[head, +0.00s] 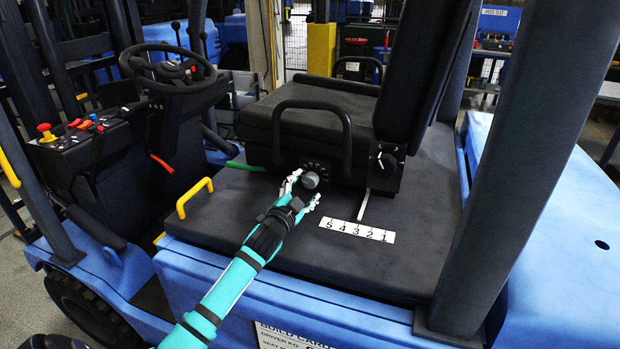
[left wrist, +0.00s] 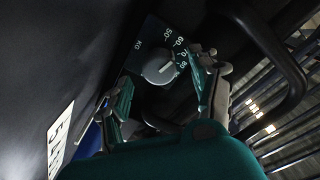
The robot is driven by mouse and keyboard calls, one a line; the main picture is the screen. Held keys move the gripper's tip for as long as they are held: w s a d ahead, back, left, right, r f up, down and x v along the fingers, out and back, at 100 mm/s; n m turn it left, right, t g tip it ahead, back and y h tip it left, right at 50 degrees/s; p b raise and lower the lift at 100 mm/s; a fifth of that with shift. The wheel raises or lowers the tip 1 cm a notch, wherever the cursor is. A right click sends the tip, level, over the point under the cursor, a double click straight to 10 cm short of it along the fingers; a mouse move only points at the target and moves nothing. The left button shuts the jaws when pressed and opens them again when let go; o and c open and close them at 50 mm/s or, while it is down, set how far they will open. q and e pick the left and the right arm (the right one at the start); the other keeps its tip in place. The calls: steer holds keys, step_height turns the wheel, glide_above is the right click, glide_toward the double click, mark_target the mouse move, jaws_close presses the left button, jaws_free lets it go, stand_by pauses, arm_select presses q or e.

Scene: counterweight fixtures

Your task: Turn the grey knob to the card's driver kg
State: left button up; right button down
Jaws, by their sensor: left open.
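The grey knob (head: 311,180) sits on a dark dial plate on the front of the seat base. In the left wrist view the knob (left wrist: 158,71) has a pale pointer line towards the upper right, and the plate shows KG, 50, 60, 70 and 80; the exact setting is hard to tell. My left gripper (head: 306,186) is open, with its fingers on either side of the knob; contact cannot be told. The build card (head: 290,337) is at the bottom edge in the head view; its driver kg line is cut off and its number is unreadable. My right gripper is not in view.
A black grab bar (head: 312,104) arches above the knob. A second dial (head: 386,158) is to the right. A number strip (head: 357,231) marked 5 to 1 lies on the deck below. A yellow handle (head: 195,197) and the steering wheel (head: 168,68) are left. A dark post stands right.

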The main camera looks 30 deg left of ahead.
mark_target(308, 183)
arm_select(q)
steer(key=w, duration=0.3)
steer(key=shift+w+a, duration=0.3)
steer(key=shift+w, duration=0.3)
steer(key=shift+c, duration=1.3)
steer(key=c, duration=0.9)
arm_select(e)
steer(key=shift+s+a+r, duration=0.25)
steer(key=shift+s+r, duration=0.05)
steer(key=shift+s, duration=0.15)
